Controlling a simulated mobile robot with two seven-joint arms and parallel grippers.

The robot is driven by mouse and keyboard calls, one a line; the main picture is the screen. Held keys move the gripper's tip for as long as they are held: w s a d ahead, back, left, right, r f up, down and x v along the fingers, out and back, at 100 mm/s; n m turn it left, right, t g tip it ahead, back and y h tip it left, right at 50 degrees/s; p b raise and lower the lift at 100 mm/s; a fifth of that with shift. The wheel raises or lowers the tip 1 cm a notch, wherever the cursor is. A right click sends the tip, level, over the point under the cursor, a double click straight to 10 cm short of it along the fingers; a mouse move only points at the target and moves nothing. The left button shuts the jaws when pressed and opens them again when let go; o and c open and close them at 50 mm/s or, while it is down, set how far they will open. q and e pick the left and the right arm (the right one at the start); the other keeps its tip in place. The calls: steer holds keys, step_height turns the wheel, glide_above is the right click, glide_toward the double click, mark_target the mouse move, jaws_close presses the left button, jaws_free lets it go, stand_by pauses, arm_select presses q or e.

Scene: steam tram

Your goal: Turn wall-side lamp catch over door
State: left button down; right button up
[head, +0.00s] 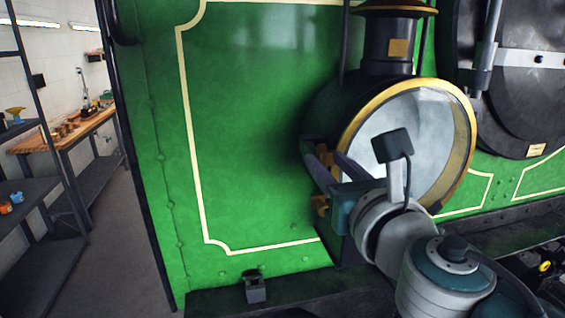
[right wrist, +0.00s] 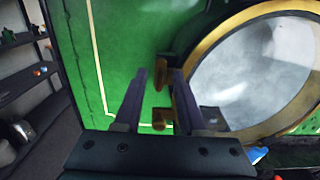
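The lamp (head: 408,125) stands against the green panel, with a round glass door in a brass rim (head: 470,120). The rim also shows in the right wrist view (right wrist: 190,62). At its left, wall-side edge is a small brass catch (right wrist: 160,79), with another brass piece (right wrist: 159,120) below it. Brass parts (head: 320,204) show beside my gripper in the head view. My right gripper (head: 326,156) is at the lamp's left side. In the right wrist view its fingers (right wrist: 159,76) are apart, with the catch appearing between them. Contact cannot be told. My left gripper is out of view.
The green panel (head: 245,120) with cream lining fills the space left of the lamp. A dark ledge (head: 300,298) with a small black bracket (head: 255,287) runs below. A dark round cover (head: 515,90) is at right. Shelves (head: 40,260) and a workbench (head: 70,130) stand far left.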

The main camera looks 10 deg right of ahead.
steer(key=c, duration=0.6)
steer(key=shift+m, duration=0.3)
steer(key=m+b, duration=0.1)
steer(key=m, duration=0.4)
steer(key=m+b, duration=0.2)
steer(key=m, duration=0.3)
steer(key=d+f+m+b, duration=0.1)
steer(key=m, duration=0.5)
steer(key=shift+b, duration=0.4)
steer(key=shift+f+m, duration=0.1)
steer(key=shift+m, duration=0.5)
